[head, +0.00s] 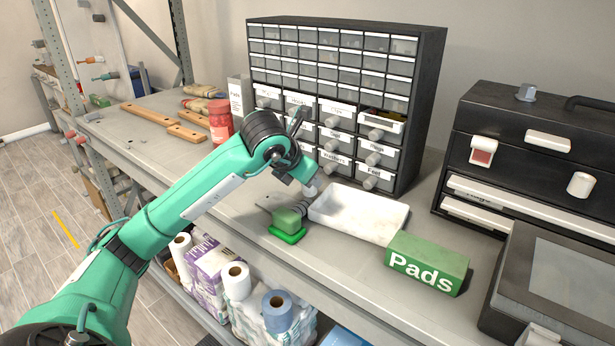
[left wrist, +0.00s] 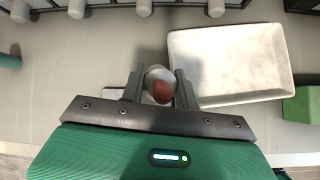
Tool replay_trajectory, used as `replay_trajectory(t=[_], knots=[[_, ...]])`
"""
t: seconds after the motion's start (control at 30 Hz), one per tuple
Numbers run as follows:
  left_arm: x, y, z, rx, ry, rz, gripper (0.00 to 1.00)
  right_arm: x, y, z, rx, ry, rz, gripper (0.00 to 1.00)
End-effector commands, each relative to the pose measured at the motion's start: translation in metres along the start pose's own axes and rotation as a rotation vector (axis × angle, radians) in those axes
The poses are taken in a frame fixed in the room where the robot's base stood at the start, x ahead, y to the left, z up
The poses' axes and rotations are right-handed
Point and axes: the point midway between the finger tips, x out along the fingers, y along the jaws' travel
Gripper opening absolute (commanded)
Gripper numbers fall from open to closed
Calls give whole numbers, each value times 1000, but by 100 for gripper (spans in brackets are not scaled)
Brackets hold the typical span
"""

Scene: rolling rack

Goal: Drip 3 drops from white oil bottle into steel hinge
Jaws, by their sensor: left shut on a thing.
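My left gripper (head: 308,183) is above the bench in front of the drawer cabinet. In the left wrist view its two fingers (left wrist: 160,90) are closed around a small round white thing with a red-brown top (left wrist: 161,91), likely the white oil bottle. In the head view only a small whitish bit of it (head: 312,189) shows below the gripper. A grey metal piece (head: 266,202), perhaps a leaf of the steel hinge, lies beside a green block-like holder (head: 288,224), just below the gripper. The gripper and arm partly hide this area. My right gripper is not in view.
A white tray (head: 378,233) lies right of the gripper, with a green Pads box (head: 428,262) in front of it. The drawer cabinet (head: 425,110) stands close behind. A red jar (head: 221,121) and wooden pieces (head: 150,115) are at left, a black toolbox (head: 520,200) at right.

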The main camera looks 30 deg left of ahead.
Motion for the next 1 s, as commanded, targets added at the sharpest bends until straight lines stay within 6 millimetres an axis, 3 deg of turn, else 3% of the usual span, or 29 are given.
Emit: replay_trajectory(t=[0.7,1.0], knots=[[-45,9,39,0,-2,1,5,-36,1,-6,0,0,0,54],[-45,9,40,0,-1,0,5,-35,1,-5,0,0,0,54]])
